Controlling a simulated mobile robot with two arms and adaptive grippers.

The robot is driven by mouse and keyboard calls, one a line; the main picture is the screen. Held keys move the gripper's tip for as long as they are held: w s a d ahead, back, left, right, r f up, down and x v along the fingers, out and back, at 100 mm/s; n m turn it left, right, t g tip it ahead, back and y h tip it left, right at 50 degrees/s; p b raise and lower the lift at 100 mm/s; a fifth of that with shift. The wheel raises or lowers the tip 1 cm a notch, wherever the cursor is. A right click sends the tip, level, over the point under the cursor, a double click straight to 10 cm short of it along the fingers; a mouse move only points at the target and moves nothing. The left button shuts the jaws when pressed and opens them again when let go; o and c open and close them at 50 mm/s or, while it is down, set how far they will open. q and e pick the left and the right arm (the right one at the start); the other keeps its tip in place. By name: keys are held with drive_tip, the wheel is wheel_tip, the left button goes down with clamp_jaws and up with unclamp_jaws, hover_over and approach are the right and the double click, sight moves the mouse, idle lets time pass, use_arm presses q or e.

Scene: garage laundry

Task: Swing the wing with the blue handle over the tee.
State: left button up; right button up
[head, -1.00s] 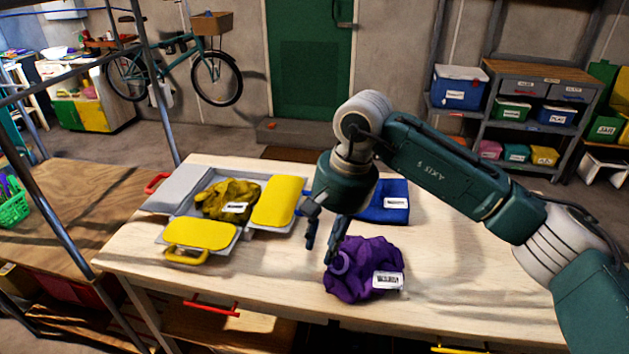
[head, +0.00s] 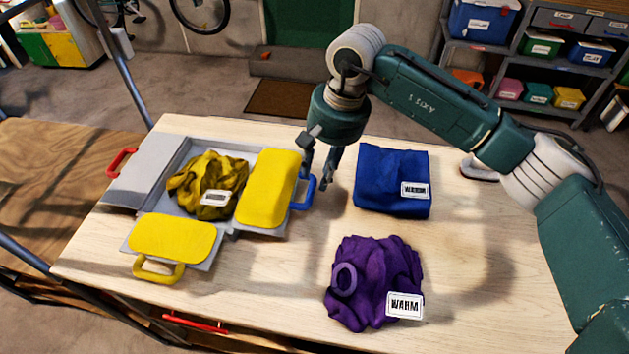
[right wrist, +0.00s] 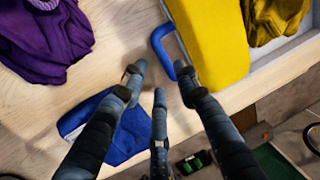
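The grey folding board (head: 180,150) lies on the table with a crumpled yellow tee (head: 205,185) on its middle panel. Its right wing (head: 268,190) has a yellow pad and lies opened out to the right. The blue handle (head: 304,192) is on that wing's right edge; it also shows in the right wrist view (right wrist: 160,38). My right gripper (head: 318,176) is open and empty, just right of the blue handle and above the table. In the right wrist view its spread fingers (right wrist: 158,75) point toward the handle, one fingertip close beside it. My left gripper is out of view.
A blue folded cloth (head: 390,180) lies right of my gripper, and a crumpled purple garment (head: 375,275) lies at the front. The front wing has a yellow handle (head: 158,272), the left wing a red handle (head: 122,163). The table's right side is mostly clear.

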sight(313, 193)
drive_tip(key=f, duration=0.2)
drive_tip(key=a+f+p, duration=0.1)
drive_tip(key=f, duration=0.2)
drive_tip(key=shift+w+f, duration=0.2)
drive_tip(key=shift+f, duration=0.15)
drive_tip(key=shift+a+f, duration=0.1)
drive_tip(key=shift+f, duration=0.4)
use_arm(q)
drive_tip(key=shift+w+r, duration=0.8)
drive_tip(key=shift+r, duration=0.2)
use_arm(e)
clamp_jaws()
